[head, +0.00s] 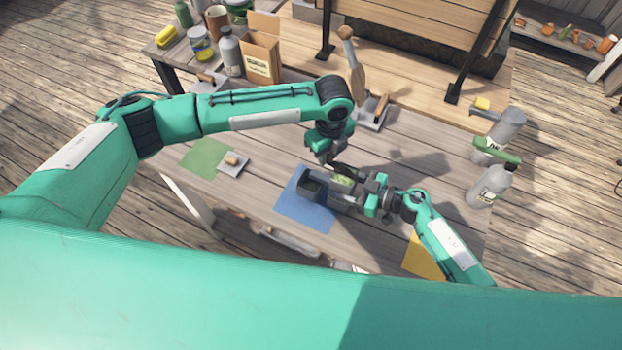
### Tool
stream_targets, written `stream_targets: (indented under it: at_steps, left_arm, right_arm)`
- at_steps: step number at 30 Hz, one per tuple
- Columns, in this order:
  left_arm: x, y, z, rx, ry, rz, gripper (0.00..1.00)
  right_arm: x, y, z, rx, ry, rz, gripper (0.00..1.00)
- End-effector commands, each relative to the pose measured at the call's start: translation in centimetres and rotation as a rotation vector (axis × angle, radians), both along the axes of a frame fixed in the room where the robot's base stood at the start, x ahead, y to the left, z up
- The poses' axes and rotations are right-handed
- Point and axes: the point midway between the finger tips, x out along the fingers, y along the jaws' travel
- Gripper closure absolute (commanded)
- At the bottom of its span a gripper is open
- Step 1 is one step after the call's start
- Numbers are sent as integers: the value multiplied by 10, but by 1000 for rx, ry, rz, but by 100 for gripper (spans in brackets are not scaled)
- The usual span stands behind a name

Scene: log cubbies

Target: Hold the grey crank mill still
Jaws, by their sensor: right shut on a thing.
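The grey crank mill (309,183) stands on a blue mat (298,211) near the front middle of the table. Something green shows in its top. My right gripper (358,196) reaches in from the right and is shut on the mill's right side. My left gripper (337,168) points down from above, just behind and over the mill. Its fingers are small and dark here, so I cannot tell whether they are open or touch the mill. The mill's crank is not clear to see.
A green mat (204,156) with a small grey tray (236,168) lies left. A yellow mat (423,259) lies at the front right. Grey bottles (490,186) stand on the right edge. A cardboard box (261,58) and several containers stand at the back left.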

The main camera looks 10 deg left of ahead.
Motion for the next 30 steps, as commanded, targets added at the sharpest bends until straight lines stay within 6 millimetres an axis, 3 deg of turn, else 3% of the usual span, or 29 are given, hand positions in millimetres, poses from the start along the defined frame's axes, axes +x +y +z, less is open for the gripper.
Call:
stream_targets:
  at_steps: [8,30]
  left_arm:
    - [13,-10,0,-2,-1,0,81]
    - [22,-22,1,-2,-1,-1,82]
  right_arm:
    - [0,1,1,3,-2,1,71]
    - [0,1,1,3,-1,1,71]
